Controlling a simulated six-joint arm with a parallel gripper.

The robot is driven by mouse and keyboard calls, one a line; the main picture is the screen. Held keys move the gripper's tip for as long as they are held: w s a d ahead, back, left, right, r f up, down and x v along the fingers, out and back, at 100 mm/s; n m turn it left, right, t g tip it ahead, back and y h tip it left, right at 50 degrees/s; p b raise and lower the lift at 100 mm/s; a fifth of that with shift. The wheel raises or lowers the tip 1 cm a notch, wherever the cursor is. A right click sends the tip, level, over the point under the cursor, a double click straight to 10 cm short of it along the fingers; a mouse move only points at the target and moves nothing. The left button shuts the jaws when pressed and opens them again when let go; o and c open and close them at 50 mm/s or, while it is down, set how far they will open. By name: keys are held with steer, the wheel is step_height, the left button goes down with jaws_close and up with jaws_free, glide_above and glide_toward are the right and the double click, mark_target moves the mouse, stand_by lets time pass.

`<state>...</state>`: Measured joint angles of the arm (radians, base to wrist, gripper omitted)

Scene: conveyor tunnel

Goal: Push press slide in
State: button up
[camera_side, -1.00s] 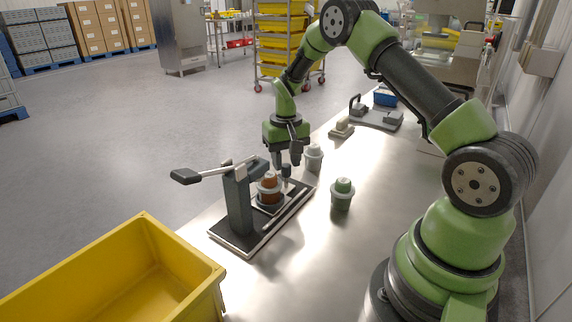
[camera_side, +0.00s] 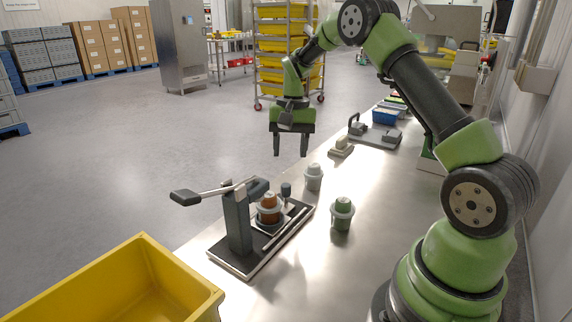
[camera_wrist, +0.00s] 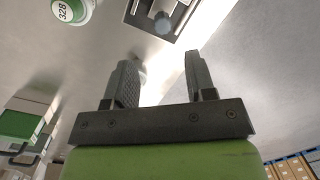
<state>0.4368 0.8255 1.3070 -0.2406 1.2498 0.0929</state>
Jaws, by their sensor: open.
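The press (camera_side: 238,222) stands on a dark base plate at the table's left edge, its lever with a dark grip pointing left. The slide (camera_side: 268,228) sits at the press's right side and carries a cup with an orange-brown top (camera_side: 268,208). A small dark knob (camera_side: 286,190) stands at the slide's far end; it also shows in the wrist view (camera_wrist: 162,22). My gripper (camera_side: 290,150) is open and empty, raised above and beyond the press, fingers pointing down. In the wrist view my gripper (camera_wrist: 158,75) has its fingers apart with nothing between them.
A white-topped cup (camera_side: 314,177) and a green-topped cup (camera_side: 342,213) stand on the table right of the press. A yellow bin (camera_side: 150,262) is at the front left. A small block (camera_side: 341,148) and a grey device (camera_side: 375,134) stand farther back.

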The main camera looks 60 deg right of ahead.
mark_target(286, 184)
steer(key=f+m+y, duration=0.1)
steer(key=f+m, duration=0.2)
steer(key=f+m+y, duration=0.1)
steer(key=f+m, duration=0.2)
steer(key=a+f+m+y, duration=0.1)
steer(key=f+m, duration=0.2)
steer(key=shift+w+a+f+m+t, duration=0.1)
steer(key=shift+w+f+m+t, duration=0.05)
steer(key=shift+f+m+t, duration=0.2)
jaws_close()
